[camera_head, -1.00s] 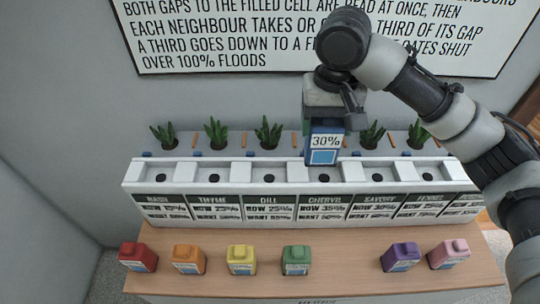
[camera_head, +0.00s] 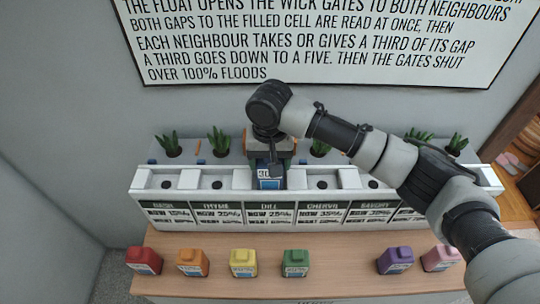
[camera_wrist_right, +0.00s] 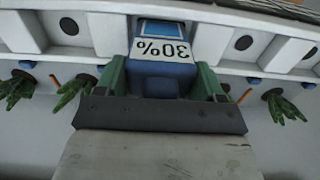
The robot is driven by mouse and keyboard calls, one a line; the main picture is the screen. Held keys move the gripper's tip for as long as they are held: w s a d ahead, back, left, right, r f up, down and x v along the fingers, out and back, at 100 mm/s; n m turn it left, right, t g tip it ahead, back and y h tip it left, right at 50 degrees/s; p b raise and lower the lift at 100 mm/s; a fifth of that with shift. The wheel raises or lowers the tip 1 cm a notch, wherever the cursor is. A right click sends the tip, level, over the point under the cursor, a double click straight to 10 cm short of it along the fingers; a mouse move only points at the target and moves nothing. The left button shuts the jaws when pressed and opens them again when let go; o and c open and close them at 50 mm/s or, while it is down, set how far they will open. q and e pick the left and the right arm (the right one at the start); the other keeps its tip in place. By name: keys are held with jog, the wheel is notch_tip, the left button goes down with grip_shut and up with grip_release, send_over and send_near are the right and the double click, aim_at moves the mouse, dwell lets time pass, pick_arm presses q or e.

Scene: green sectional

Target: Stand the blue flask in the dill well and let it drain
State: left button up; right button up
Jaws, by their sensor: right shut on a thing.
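The blue flask (camera_head: 270,182), labelled 30%, is at the dill well, above the DILL card (camera_head: 268,213). It looks upright, and I cannot tell whether it rests in the well or hangs just above it. My right gripper (camera_head: 268,164) is shut on it from above. In the right wrist view, the green fingers of the right gripper (camera_wrist_right: 160,82) press both sides of the flask (camera_wrist_right: 160,52), whose 30% label appears upside down. The flask hides the dill well's hole. My left gripper is not in view.
The white trough (camera_head: 225,196) has other open wells with dark holes on both sides. Plants (camera_head: 219,142) stand behind it. Red (camera_head: 144,261), orange, yellow, green, purple and pink flasks stand on the wooden counter (camera_head: 340,255) in front. A text sign (camera_head: 330,45) hangs behind.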

jog(key=o, duration=1)
jog(key=shift+f, duration=0.1)
jog(key=shift+r, duration=0.3)
notch_tip(320, 180, up, 11)
jog(key=b, duration=0.3)
jog(key=shift+a+f, duration=0.1)
jog(key=shift+f, duration=0.1)
jog(key=shift+r, duration=0.55)
jog(key=shift+s+f, duration=0.1)
